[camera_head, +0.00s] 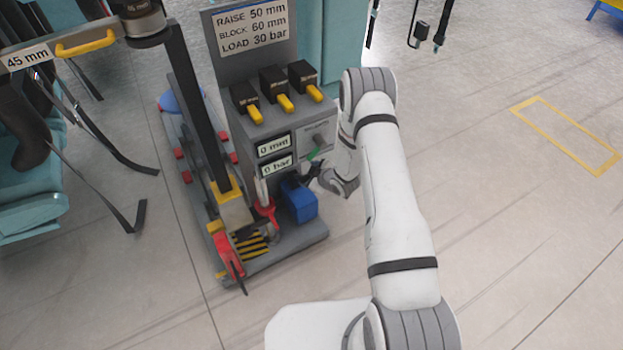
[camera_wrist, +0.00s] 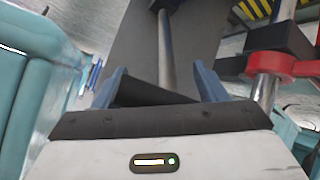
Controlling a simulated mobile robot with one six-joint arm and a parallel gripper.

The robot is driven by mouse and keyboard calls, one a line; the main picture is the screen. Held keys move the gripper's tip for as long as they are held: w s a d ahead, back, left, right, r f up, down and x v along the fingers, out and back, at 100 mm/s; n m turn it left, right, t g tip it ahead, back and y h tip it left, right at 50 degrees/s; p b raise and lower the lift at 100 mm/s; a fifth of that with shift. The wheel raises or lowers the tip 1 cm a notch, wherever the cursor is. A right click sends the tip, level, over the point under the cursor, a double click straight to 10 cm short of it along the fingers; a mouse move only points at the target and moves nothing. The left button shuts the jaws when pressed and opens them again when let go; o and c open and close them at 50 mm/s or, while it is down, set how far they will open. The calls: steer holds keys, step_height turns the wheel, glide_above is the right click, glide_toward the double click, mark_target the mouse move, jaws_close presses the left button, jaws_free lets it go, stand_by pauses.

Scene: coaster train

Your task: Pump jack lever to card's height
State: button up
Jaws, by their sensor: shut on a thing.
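The jack unit has a grey body (camera_head: 318,238) with a sign card (camera_head: 251,25) reading RAISE 50 mm, BLOCK 60 mm, LOAD 30 bar. Its upper readout (camera_head: 274,144) shows 0 mm and its lower readout (camera_head: 277,166) shows 0 bar. My gripper (camera_head: 313,172) is at the right side of the unit, by the blue box (camera_head: 300,201); its fingertips are largely hidden in the head view. In the wrist view, my gripper (camera_wrist: 158,88) is shut around a dark grip, with a metal rod (camera_wrist: 166,50) extending beyond it. These appear to be the pump lever.
A red collar (camera_wrist: 268,65) surrounds a metal cylinder beside the rod. Several black switches with yellow tips (camera_head: 255,114) top the unit. A red handle (camera_head: 224,252) lies at its front left. A 45 mm label (camera_head: 27,58) is at left.

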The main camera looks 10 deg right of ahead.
steer(key=shift+w+a+r, duration=0.2)
steer(key=shift+w+r, duration=0.4)
steer(key=shift+w, duration=0.15)
steer(key=o, duration=1.2)
steer(key=shift+s+f, duration=0.1)
steer(key=shift+p+v, duration=0.7)
steer(key=shift+v, duration=3.2)
